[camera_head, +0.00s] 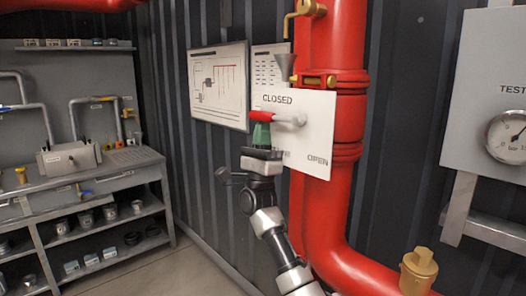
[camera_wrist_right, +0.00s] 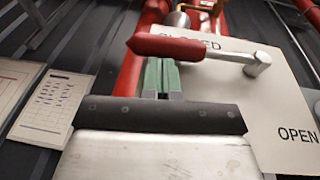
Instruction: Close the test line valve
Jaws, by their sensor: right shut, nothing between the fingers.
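The valve lever has a red grip (camera_head: 262,116) and a pale metal arm (camera_head: 286,119). It points left, roughly level, from its pivot on a white plate (camera_head: 318,136). The plate reads CLOSED at the upper left, above the lever, and OPEN at the lower right. My right gripper (camera_head: 262,128) has green fingers, shut and empty, just below the red grip. In the right wrist view the red grip (camera_wrist_right: 168,46) crosses just beyond the fingertips (camera_wrist_right: 161,64); I cannot tell whether they touch. My left gripper is out of view.
A thick red pipe (camera_head: 333,215) runs behind the plate and bends right at floor level. A gauge panel (camera_head: 490,130) is at the right and a wall diagram (camera_head: 218,85) at the left. A workbench with shelves (camera_head: 110,180) stands far left. Floor between is clear.

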